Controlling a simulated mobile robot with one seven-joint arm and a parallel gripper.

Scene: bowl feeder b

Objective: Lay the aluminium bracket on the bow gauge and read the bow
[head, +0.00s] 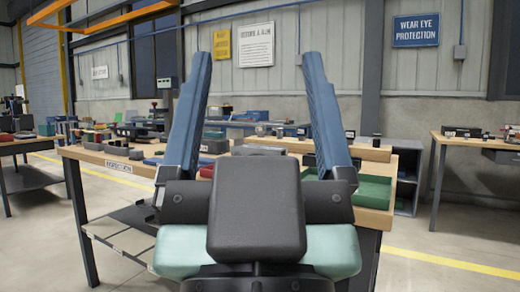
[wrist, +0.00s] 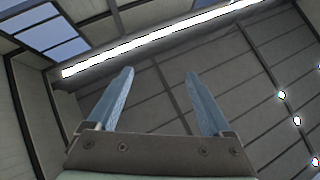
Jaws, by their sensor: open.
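My gripper (head: 258,75) is raised in front of the head camera, its two blue fingers spread wide with nothing between them. In the wrist view my gripper (wrist: 158,75) is also open and empty, pointing up toward the ceiling. The workbench (head: 133,165) stands behind the gripper, with small parts on its top. I cannot make out the aluminium bracket or the bow gauge; my gripper and wrist hide the middle of the bench.
A green tray (head: 376,190) sits at the bench's right side. Another table (head: 470,143) stands at the right, and one with a dark lower shelf (head: 35,178) at the left. Open floor (head: 455,225) with a yellow line lies to the right.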

